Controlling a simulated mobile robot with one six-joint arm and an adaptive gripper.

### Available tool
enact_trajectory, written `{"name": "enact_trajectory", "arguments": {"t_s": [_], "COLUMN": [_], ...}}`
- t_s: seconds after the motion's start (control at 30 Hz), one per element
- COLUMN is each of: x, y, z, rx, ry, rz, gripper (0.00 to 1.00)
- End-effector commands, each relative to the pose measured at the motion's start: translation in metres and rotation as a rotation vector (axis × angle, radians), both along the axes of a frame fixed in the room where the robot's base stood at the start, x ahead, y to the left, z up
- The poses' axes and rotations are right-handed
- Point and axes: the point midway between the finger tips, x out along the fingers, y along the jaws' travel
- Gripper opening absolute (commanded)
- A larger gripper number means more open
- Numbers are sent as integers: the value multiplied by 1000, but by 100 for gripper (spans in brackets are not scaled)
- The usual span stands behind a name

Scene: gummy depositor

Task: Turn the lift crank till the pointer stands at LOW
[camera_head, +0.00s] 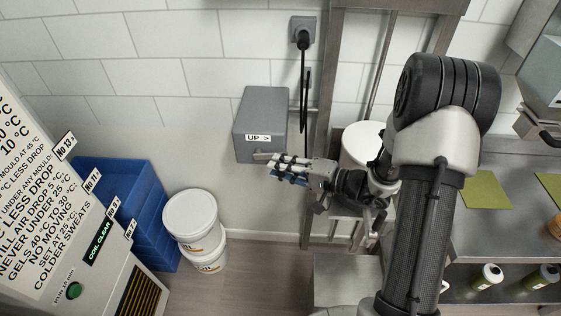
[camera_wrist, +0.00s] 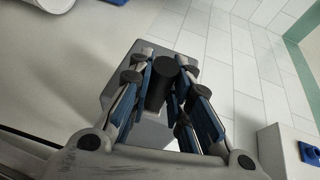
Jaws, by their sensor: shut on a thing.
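The lift box (camera_head: 263,112) is a grey housing on the wall with a white "UP >" label (camera_head: 258,138) on its front. A short light crank arm (camera_head: 262,156) shows at its lower front. My gripper (camera_head: 278,169) reaches in from the right, just below the label. In the wrist view, my gripper (camera_wrist: 165,88) has its blue-padded fingers on both sides of the black crank handle (camera_wrist: 161,82), shut on it. The grey box (camera_wrist: 118,72) is behind the handle there. I cannot see the pointer or a LOW mark in either view.
A black cable hangs from a wall socket (camera_head: 303,33) beside the box. A metal frame (camera_head: 330,100) and a white container (camera_head: 361,145) stand at its right. White buckets (camera_head: 190,214) and blue crates (camera_head: 128,197) are below left. A lettered machine panel (camera_head: 45,200) fills the left.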

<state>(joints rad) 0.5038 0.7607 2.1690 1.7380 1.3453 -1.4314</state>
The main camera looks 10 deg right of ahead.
Motion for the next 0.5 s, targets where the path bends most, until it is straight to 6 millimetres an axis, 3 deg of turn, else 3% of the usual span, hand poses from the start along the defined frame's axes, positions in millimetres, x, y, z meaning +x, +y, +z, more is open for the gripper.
{"name": "enact_trajectory", "arguments": {"t_s": [0.03, 0.17, 0.5], "x": [2, 3, 3], "y": [2, 6, 7], "z": [12, 25, 26], "rx": [0, 2, 2], "ry": [-10, -9, -8], "rz": [3, 3, 3], "gripper": [1, 1, 1]}}
